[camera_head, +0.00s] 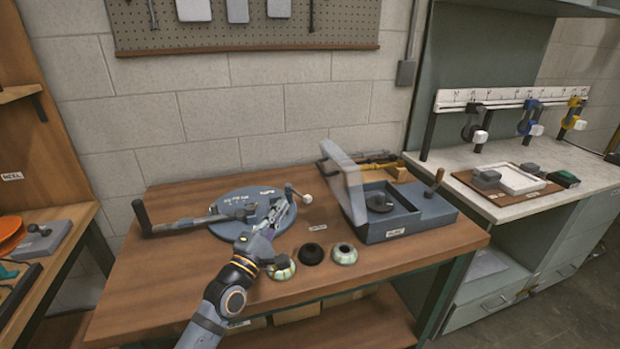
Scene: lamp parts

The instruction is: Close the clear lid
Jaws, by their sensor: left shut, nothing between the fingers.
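The clear lid (343,168) is a see-through panel standing raised and tilted at the left side of a blue-grey box (412,226). The box is open on top, and a dark round part (379,202) sits inside its recess. My left gripper (284,207) is shut and empty, left of the lid and apart from it. It is over the right part of a round blue-grey plate (228,226). My right gripper is not in the picture.
A white-knobbed lever (307,198) stands between gripper and lid. A long-handled bar (170,228) crosses the plate's left side. The wooden table's (160,300) front left is clear.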

